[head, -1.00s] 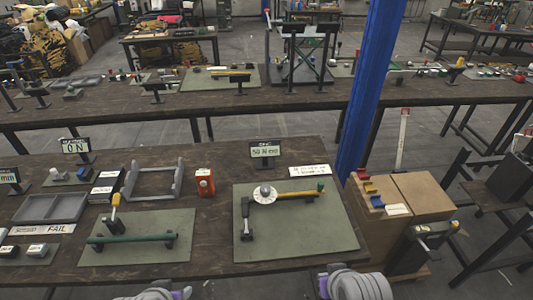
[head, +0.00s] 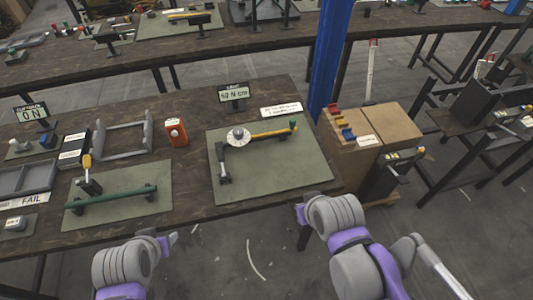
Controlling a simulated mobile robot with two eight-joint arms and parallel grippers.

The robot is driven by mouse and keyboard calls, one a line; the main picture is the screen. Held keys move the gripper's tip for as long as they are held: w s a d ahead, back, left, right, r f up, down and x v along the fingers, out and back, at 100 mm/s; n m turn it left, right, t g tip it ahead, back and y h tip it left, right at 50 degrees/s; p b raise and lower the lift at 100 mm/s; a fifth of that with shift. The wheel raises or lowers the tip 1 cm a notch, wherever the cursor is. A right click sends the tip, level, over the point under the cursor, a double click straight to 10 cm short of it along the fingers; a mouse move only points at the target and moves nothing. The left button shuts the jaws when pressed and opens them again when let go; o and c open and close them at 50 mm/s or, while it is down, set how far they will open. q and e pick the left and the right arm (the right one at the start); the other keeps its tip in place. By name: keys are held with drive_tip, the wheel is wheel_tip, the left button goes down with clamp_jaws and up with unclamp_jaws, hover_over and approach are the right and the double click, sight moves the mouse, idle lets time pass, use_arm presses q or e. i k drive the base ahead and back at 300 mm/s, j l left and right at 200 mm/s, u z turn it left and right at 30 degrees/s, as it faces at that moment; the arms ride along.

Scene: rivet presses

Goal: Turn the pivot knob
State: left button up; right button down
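A round silver knob with a pale dial (head: 238,136) sits at the joint of a linkage on the right green mat (head: 300,176). A yellow bar (head: 272,133) runs right from it to a green end piece (head: 293,124). A dark arm (head: 221,160) runs down from it to a black foot. My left gripper (head: 170,240) is at the table's front edge, below the left mat. My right gripper (head: 299,212) is just off the front edge, below the right mat. Both are apart from the knob; their fingers are too small to read.
The left mat holds a green bar (head: 115,199). A blue post (head: 328,60) and cardboard box (head: 385,130) are at right.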

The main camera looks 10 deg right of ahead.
sight(238, 132)
drive_tip(key=i+l+u, duration=0.1)
drive_tip(key=u, duration=0.25)
drive_tip(key=i+l+u, duration=0.2)
drive_tip(key=u, duration=0.15)
drive_tip(key=i+l+u, duration=0.15)
drive_tip(key=u, duration=0.2)
drive_tip(key=l, duration=0.1)
